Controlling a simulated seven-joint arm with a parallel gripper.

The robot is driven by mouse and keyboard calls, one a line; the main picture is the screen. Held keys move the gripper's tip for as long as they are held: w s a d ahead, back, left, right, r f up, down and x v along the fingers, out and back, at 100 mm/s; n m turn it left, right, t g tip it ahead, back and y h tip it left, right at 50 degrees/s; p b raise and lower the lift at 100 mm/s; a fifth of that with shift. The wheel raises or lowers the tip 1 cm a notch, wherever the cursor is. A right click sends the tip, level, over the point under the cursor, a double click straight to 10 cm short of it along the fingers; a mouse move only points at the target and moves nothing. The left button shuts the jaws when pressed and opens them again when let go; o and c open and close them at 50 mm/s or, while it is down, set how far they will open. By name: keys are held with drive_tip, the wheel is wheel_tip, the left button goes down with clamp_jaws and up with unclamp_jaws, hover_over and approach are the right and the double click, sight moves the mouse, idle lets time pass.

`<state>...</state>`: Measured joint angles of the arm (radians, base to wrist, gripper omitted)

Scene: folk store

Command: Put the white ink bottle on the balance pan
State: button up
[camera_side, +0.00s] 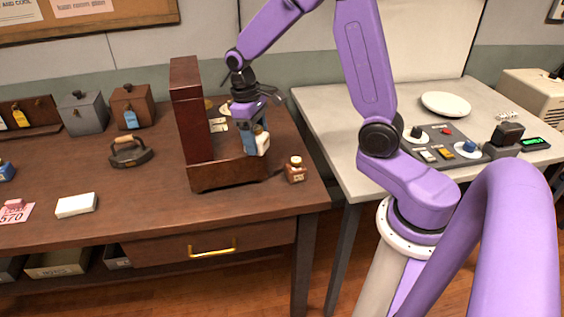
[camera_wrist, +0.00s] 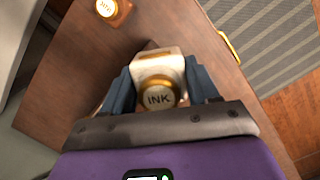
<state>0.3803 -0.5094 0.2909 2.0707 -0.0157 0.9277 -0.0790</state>
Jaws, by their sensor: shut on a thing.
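The white ink bottle (camera_wrist: 158,68) is between the fingers of my gripper (camera_wrist: 160,88), its gold cap marked INK toward the wrist camera. In the side view, my gripper (camera_side: 256,140) is shut on the bottle (camera_side: 262,145) and points down. It is over the front right of a dark wooden stand with a tall upright (camera_side: 192,112) and a low base (camera_side: 228,176). Whether the bottle touches the base is unclear. I cannot clearly make out a balance pan; pale round shapes behind my gripper are partly hidden.
A small brown bottle with a pale cap (camera_side: 295,170) stands just right of the stand. An iron (camera_side: 130,152), tins and a white block (camera_side: 76,205) are at left. The grey table holds a white dish (camera_side: 446,104) and a control panel (camera_side: 443,143).

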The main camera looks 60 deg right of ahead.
drive_tip(key=s+d+n+t, duration=0.1)
drive_tip(key=s+d+n, duration=0.4)
drive_tip(key=n, duration=0.6)
drive_tip(key=s+d+n+t+h, duration=0.1)
drive_tip(key=s+d+n, duration=0.5)
drive_tip(key=n, duration=0.6)
drive_tip(key=shift+s+r+t, duration=0.35)
drive_tip(key=shift+s+t, duration=0.05)
drive_tip(key=shift+s, duration=0.05)
drive_tip(key=w+d+f, duration=0.1)
drive_tip(key=w+f, duration=0.2)
drive_tip(key=w, duration=0.1)
drive_tip(key=w+d+f, duration=0.2)
drive_tip(key=w+f, duration=0.1)
drive_tip(key=w, duration=0.1)
drive_tip(key=w+d+f, duration=0.2)
drive_tip(key=w, duration=0.2)
drive_tip(key=shift+f, duration=0.4)
drive_tip(key=shift+w+d+f, duration=0.1)
drive_tip(key=shift+d+f, duration=0.05)
drive_tip(key=shift+f, duration=0.05)
drive_tip(key=shift+w+d+f, duration=0.1)
drive_tip(key=shift+w+f, duration=0.1)
drive_tip(key=shift+f, duration=0.7)
drive_tip(key=shift+w+f, duration=0.15)
drive_tip(key=shift+f, duration=0.7)
drive_tip(key=shift+f, duration=0.15)
